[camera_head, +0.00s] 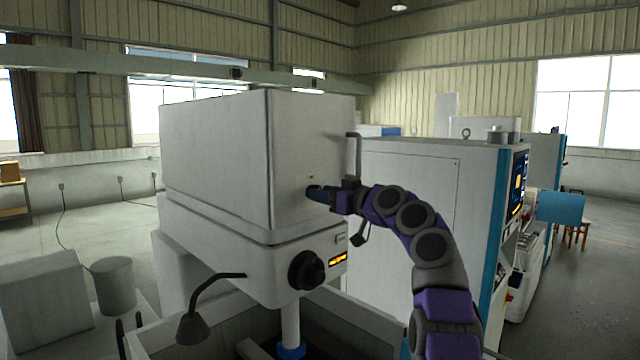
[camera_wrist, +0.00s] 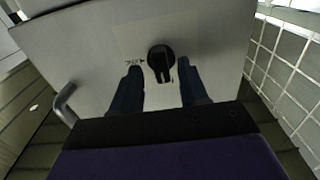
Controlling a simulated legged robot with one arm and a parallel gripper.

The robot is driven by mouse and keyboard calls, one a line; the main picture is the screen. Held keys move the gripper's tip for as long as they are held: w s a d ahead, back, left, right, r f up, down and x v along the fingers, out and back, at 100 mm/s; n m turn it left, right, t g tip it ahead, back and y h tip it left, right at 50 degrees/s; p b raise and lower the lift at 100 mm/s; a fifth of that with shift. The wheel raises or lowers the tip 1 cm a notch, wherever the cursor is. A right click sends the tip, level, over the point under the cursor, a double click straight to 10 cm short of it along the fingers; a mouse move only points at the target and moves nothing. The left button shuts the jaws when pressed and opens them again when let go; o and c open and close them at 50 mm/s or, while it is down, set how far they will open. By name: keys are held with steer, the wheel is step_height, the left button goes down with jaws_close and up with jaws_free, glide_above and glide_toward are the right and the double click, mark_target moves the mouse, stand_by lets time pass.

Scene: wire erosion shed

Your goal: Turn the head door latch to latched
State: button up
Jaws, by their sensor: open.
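The head door latch (camera_wrist: 161,56) is a black round knob with a darker slotted grip pointing down in the wrist view. It sits on the pale door face (camera_wrist: 100,50) of the machine head. A small dark marking (camera_wrist: 134,61) is printed to its left. My gripper (camera_wrist: 159,66) is open, with one dark finger on each side of the latch's lower part. I cannot tell whether the fingers touch it. In the head view, my gripper (camera_head: 316,192) reaches from the right to the door face (camera_head: 308,130). The latch is hidden there behind the fingers.
A bent grey handle (camera_head: 355,150) stands out from the door's right edge. A lamp on a dark arm (camera_head: 195,325) hangs at the front. A white cabinet (camera_head: 425,190) stands behind my arm.

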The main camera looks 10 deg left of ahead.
steer(key=shift+p+x, duration=0.5)
steer(key=shift+x, duration=0.3)
steer(key=c, duration=0.7)
